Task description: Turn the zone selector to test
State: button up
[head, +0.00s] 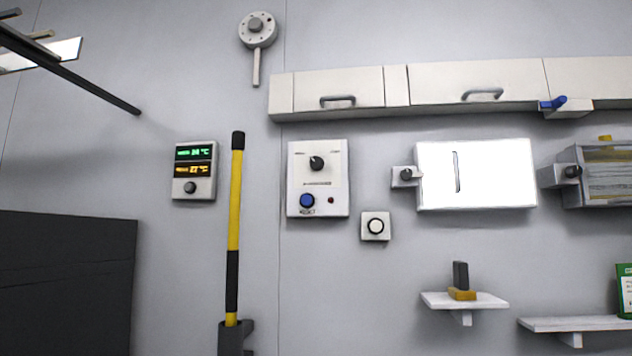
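A white control panel (333,190) is mounted on the wall near the middle of the head view. It carries a black rotary knob (316,163) with a small label on either side above it. This looks like the zone selector, but the labels are too small to read. I cannot tell clearly which label the knob points at. Below the knob are a blue button (307,200) and a small dark red lamp (331,200). Nothing touches the knob. My gripper is not in view.
Left of the panel stand a yellow-and-black pole (235,220) and a temperature display (194,170) with its own knob. A bright lit panel (480,175) is to the right. Cabinets (440,88) jut out above.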

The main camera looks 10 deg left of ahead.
aim_at(317, 163)
jog(key=k, duration=0.5)
jog(key=u, duration=2.45)
jog(key=i, duration=2)
jog(key=z, duration=2.6)
jog(key=i, duration=0.5)
jog(key=u, duration=0.1)
